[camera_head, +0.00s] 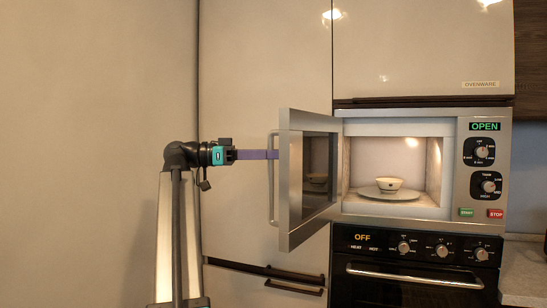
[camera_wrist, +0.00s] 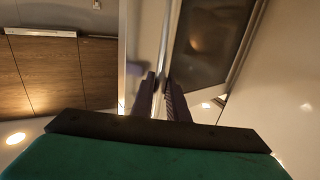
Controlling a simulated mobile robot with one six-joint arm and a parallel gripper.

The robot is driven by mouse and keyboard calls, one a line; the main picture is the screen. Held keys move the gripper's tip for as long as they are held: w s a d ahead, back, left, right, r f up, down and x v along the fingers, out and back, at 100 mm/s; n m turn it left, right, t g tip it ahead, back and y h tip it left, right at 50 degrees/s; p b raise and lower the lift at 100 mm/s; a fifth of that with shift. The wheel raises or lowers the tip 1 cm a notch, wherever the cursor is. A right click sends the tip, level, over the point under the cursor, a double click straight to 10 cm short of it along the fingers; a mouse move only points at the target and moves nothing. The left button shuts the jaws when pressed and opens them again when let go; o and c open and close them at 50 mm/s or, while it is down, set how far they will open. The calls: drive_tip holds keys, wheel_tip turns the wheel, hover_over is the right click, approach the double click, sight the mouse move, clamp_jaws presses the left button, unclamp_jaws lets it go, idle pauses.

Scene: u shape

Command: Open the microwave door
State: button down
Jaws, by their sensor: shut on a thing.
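The microwave (camera_head: 484,160) is at the right in the head view, with its display reading OPEN. Its door (camera_head: 309,180) stands swung out to the left, and the lit inside shows. My gripper (camera_head: 274,154) reaches in from the left and is shut on the long door handle (camera_head: 272,190). In the wrist view the two dark fingers of my gripper (camera_wrist: 165,90) close around the handle bar, beside the dark door window (camera_wrist: 208,45). A bowl (camera_head: 389,184) sits on the plate (camera_head: 402,194) inside the microwave.
An oven (camera_head: 415,260) with a front bar and knobs, its display reading OFF, is below the microwave. Tall smooth cabinet fronts (camera_head: 262,70) stand behind the door and my arm. A counter (camera_head: 523,270) lies at the far right.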

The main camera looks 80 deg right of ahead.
drive_tip(key=shift+w+d+r, duration=0.1)
idle(0.4)
drive_tip(key=c, duration=1.7)
unclamp_jaws()
drive_tip(key=v, duration=1.3)
drive_tip(key=shift+w+b, duration=0.3)
drive_tip(key=shift+b, duration=0.05)
drive_tip(key=shift+r, duration=0.1)
